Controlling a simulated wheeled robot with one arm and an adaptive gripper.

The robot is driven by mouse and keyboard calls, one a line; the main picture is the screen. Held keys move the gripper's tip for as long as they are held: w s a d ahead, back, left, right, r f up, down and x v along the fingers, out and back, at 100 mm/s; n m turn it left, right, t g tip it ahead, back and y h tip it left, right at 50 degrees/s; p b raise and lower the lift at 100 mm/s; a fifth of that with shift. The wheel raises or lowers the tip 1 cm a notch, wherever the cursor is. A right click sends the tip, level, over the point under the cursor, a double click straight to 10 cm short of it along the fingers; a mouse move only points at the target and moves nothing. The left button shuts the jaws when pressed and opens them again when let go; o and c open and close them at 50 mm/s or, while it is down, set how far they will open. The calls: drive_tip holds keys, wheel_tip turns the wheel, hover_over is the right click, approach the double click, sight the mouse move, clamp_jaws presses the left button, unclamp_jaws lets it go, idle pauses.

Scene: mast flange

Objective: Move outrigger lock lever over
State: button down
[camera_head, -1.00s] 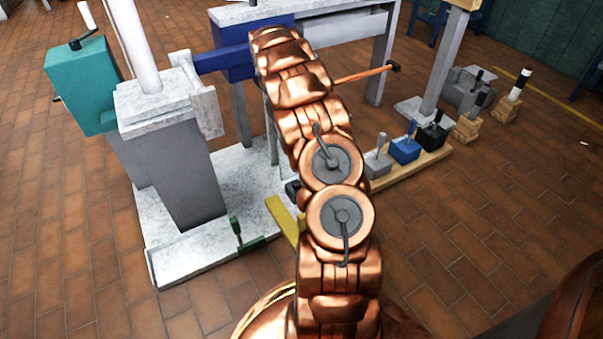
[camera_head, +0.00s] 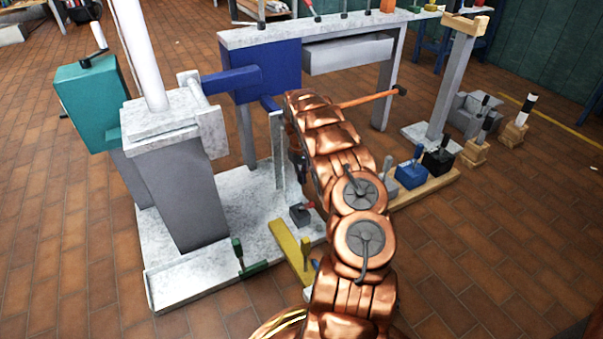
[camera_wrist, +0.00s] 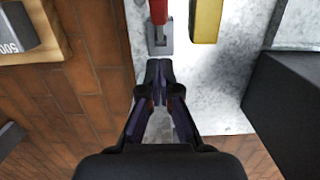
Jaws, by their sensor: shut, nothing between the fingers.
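I cannot tell for certain which lever is the outrigger lock. A red lever (camera_wrist: 158,12) on a grey slotted base (camera_wrist: 160,47) shows at the top of the wrist view, beside a yellow bar (camera_wrist: 206,20). In the head view the small dark grey block (camera_head: 299,215) with a red handle (camera_head: 309,206) sits on the pale base plate, close to the yellow bar (camera_head: 288,243). My gripper (camera_wrist: 155,68) is shut and empty, its fingertips just below the grey base in the wrist view. In the head view my arm largely hides the gripper.
Grey, blue (camera_head: 411,172) and black (camera_head: 437,158) lever blocks sit on a wooden board to the right. A grey pedestal (camera_head: 182,190) stands left. Brick floor is open in front.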

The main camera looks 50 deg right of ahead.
sight(305, 207)
drive_tip(key=shift+s+a+f+b, duration=0.2)
drive_tip(key=shift+s+f+b, duration=0.35)
drive_tip(key=shift+f, duration=0.4)
drive_tip(key=shift+s+a+f+b, duration=0.2)
drive_tip(key=shift+s+f+b, duration=0.35)
drive_tip(key=shift+f, duration=0.45)
drive_tip(key=shift+s+a+f+b, duration=0.2)
drive_tip(key=shift+s+f+b, duration=0.3)
drive_tip(key=shift+f, duration=0.45)
drive_tip(key=shift+s+p, duration=0.1)
drive_tip(key=shift+p, duration=0.25)
